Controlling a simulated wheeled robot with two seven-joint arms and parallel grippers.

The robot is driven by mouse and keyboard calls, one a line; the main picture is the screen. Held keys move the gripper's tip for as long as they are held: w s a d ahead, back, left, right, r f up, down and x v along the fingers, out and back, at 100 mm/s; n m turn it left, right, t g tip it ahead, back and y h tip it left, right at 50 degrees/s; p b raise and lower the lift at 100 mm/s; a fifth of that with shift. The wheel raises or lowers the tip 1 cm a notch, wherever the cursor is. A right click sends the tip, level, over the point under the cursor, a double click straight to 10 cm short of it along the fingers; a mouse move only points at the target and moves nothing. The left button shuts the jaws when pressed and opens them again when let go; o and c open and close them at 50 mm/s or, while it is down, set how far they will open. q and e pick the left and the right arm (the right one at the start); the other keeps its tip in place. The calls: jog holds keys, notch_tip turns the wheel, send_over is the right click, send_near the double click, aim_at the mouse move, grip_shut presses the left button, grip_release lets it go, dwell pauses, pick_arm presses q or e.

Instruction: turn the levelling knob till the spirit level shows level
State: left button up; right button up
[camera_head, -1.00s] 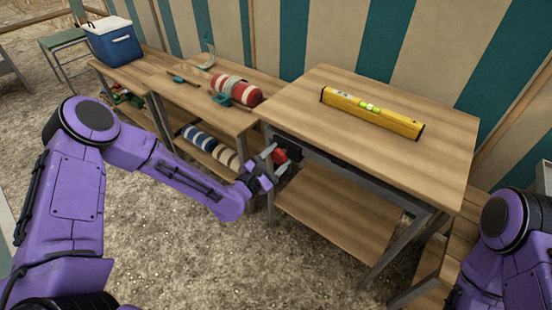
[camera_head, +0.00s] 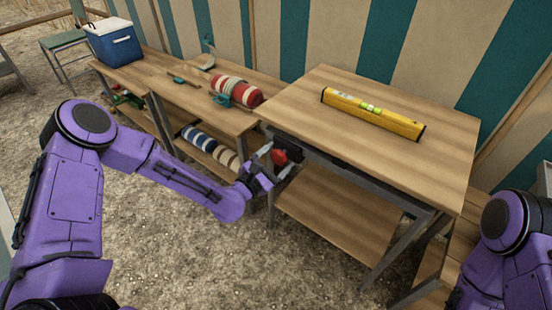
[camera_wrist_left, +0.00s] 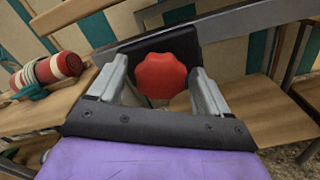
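The red lobed levelling knob (camera_head: 280,157) sits on a dark bracket under the near left corner of the right-hand table (camera_head: 320,110). It shows large in the left wrist view (camera_wrist_left: 161,75). My left gripper (camera_head: 275,162) is at the knob, with one finger on each side. In the left wrist view the fingers (camera_wrist_left: 160,88) stand apart, with a narrow gap beside the knob. The yellow spirit level (camera_head: 372,113) lies on the tabletop; its bubble is too small to read. My right gripper is out of view.
A lower bench (camera_head: 165,72) to the left holds a red-and-white roll (camera_head: 238,91) and a blue cooler (camera_head: 114,42). Striped rolls lie on its lower shelf. The table's lower shelf (camera_head: 335,212) is bare. A striped wall stands close behind.

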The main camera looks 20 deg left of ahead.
pick_arm(q)
jog(key=p+v, duration=0.1)
jog(key=v, duration=0.9)
jog(key=shift+s, duration=0.25)
jog(key=s+a+f+m+g+y, duration=0.2)
jog(key=s+f+m+g+y, duration=0.15)
jog(key=s+f+m, duration=0.35)
jog(key=s+a+f+m+g+y, duration=0.1)
jog(key=s+f+m+g+y, duration=0.15)
jog(key=f+m+g, duration=0.45)
jog(key=s+a+f+m+g+y, duration=0.2)
jog(key=s+a+f+m, duration=0.15)
jog(key=s, duration=0.45)
jog(key=s+a+f+m+g+y, duration=0.1)
jog(key=s+a+f+m+y, duration=0.2)
jog(key=s, duration=0.5)
notch_tip(320, 180, up, 17)
jog(key=h+p, duration=0.1)
jog(key=p, duration=1.6)
jog(key=shift+s+n+p, duration=0.3)
jog(key=shift+s+n, duration=0.05)
jog(key=shift+n, duration=0.1)
